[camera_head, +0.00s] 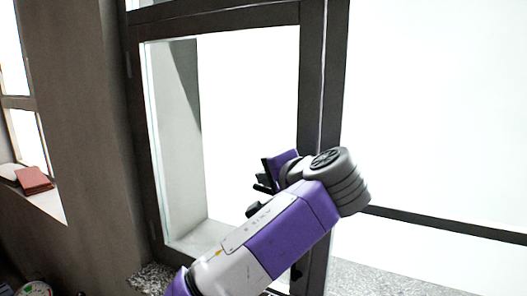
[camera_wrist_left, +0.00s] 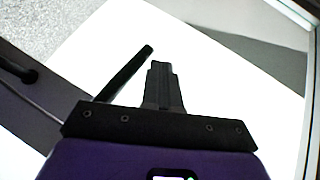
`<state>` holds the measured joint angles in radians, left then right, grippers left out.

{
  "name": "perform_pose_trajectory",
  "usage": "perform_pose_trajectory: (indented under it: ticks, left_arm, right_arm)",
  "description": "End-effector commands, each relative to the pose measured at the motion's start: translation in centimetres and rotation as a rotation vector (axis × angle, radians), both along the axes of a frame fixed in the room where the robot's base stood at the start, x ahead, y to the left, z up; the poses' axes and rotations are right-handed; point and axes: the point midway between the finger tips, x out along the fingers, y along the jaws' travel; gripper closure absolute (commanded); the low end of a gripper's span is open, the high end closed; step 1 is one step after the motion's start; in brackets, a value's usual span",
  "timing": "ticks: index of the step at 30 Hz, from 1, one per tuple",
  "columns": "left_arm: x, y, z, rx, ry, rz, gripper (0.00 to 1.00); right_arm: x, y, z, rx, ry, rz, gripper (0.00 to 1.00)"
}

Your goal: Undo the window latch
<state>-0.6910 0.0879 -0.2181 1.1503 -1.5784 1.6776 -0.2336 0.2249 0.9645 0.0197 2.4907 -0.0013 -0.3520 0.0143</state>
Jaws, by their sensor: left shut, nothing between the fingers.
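The window sash (camera_head: 222,30) has a dark brown frame and bright glass. In the left wrist view, a slim dark bar (camera_wrist_left: 126,71), which looks like the latch handle, slants beside my left gripper (camera_wrist_left: 161,68). The bar's lower end is hidden behind the gripper body. The fingers are shut together with nothing between them, just right of the bar, with a bright gap at the tips. In the head view my left gripper (camera_head: 263,182) is in front of the glass, near the frame's right upright, partly hidden by my wrist. I cannot make out the latch there. My right gripper is out of view.
A dark fixed upright (camera_head: 332,70) and a low horizontal bar (camera_head: 450,222) border the bright pane at right. A brown wall (camera_head: 85,130) stands at left. A red object (camera_head: 34,180) lies on a sill there. A speckled grey sill (camera_head: 400,283) runs below.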

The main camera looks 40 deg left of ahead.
Motion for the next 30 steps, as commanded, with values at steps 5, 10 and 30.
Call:
perform_pose_trajectory:
  ticks: [5, 10, 30]
  left_arm:
    - [0.4, -0.2, 2.3, 0.001, 0.001, -0.003, 1.0]
    - [0.4, -0.6, 4.6, -0.002, -0.007, -0.007, 1.0]
    - [-4.3, -2.4, 11.5, -0.001, -0.002, -0.006, 1.0]
  right_arm:
    - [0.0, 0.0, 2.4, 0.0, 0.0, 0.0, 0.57]
    - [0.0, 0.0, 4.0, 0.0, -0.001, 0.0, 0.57]
    - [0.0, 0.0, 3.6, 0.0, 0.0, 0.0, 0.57]
